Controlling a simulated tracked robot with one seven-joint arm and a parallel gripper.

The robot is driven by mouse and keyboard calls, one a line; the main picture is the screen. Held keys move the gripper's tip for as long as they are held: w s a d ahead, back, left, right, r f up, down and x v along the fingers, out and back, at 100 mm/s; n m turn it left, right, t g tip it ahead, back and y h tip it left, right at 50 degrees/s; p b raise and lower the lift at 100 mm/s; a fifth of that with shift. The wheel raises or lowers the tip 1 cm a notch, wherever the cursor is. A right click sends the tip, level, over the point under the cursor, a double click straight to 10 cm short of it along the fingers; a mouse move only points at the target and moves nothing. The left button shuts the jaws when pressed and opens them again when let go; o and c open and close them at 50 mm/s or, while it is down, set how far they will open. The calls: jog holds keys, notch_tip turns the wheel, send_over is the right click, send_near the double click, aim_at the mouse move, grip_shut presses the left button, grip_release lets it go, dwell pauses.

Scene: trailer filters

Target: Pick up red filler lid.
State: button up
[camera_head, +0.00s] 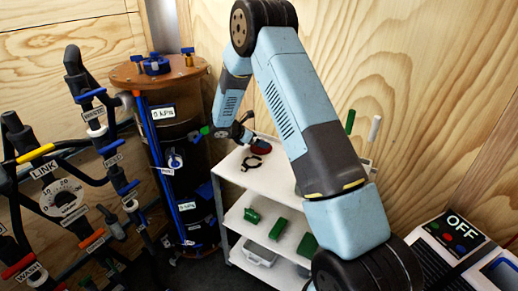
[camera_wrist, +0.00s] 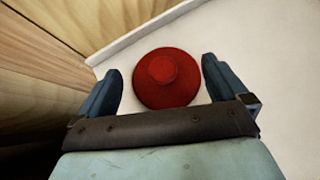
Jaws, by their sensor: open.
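The red filler lid (camera_wrist: 163,78) is a round red disc with a smaller raised knob in its middle. It lies on the white top shelf of a cart, near the shelf's edge by the wooden wall. In the wrist view my gripper (camera_wrist: 160,82) is open, with one dark blue finger on each side of the lid and a gap at both sides. In the head view the lid (camera_head: 261,147) shows as a small red patch by my gripper, which is partly hidden there. Whether the fingers are at the lid's height is hard to tell.
A dark clamp-like ring (camera_head: 252,163) lies on the cart's top shelf (camera_head: 275,181) near the lid. A tall filter tank (camera_head: 168,130) stands left of the cart. Wooden walls (camera_head: 420,80) rise close behind.

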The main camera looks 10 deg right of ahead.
jog(key=shift+s+x, duration=0.2)
jog(key=shift+x, duration=2.2)
jog(key=shift+f, duration=0.1)
jog(key=c, duration=0.7)
